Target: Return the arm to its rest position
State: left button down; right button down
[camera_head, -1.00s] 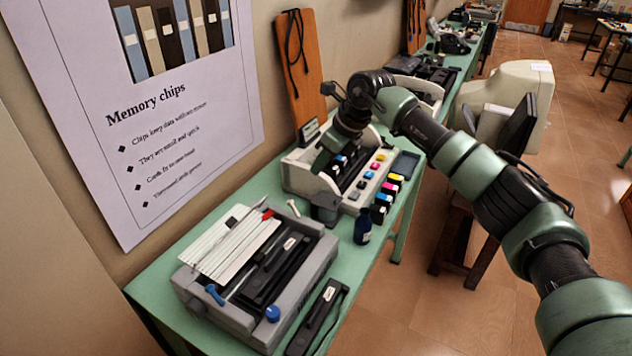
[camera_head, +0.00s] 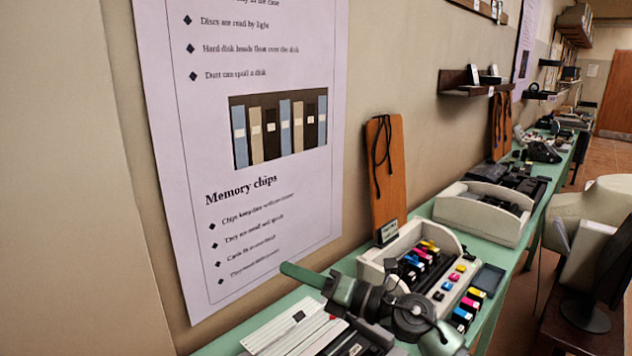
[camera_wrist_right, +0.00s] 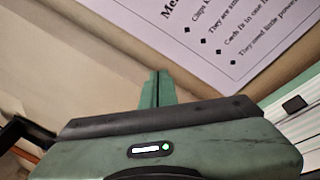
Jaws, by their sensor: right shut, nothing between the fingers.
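My right arm (camera_head: 412,316) comes up from the bottom of the head view, green and black. Its right gripper (camera_head: 290,270) points left across the table's near end, in front of the poster. The right gripper's green fingers (camera_wrist_right: 157,90) show shut together in the wrist view, with nothing between them. They stand before the wall, and the poster (camera_wrist_right: 235,30) is to their right. My left gripper is in neither view.
The green table (camera_head: 225,343) runs along the wall. A device with white strips (camera_head: 285,332) lies under the arm. Behind are a cartridge tray (camera_head: 470,262), an upright wooden board (camera_head: 386,205) and a white bin (camera_head: 475,220). A monitor (camera_head: 600,270) stands right.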

jog(key=s+d+f+m+t+h, duration=0.2)
jog(key=d+m+t+h, duration=0.8)
jog(key=m, duration=0.9)
jog(key=s+d+f+m+g+h, duration=0.2)
jog(key=s+d+f+m+h, duration=0.2)
jog(key=d+f+m, duration=0.25)
jog(key=s+d+f+m+g+h, duration=0.2)
jog(key=s+d+f+m+h, duration=0.1)
jog(key=d+f+m, duration=0.3)
jog(key=s+f+m+g, duration=0.2)
jog(key=s+f+g, duration=0.25)
jog(key=s, duration=0.45)
jog(key=s+d+f+m+g, duration=0.1)
jog(key=s+f+g, duration=0.2)
jog(key=s+f, duration=0.45)
jog(key=s+f+m+g, duration=0.2)
jog(key=s+f+g, duration=0.2)
jog(key=s, duration=0.7)
notch_tip(320, 180, down, 28)
jog(key=s+g, duration=0.2)
jog(key=s, duration=0.1)
jog(key=s+d+f, duration=0.3)
jog(key=s+f, duration=1)
jog(key=s, duration=0.2)
jog(key=shift+s+d+f, duration=0.2)
jog(key=shift+s+f, duration=0.05)
jog(key=shift+g, duration=0.25)
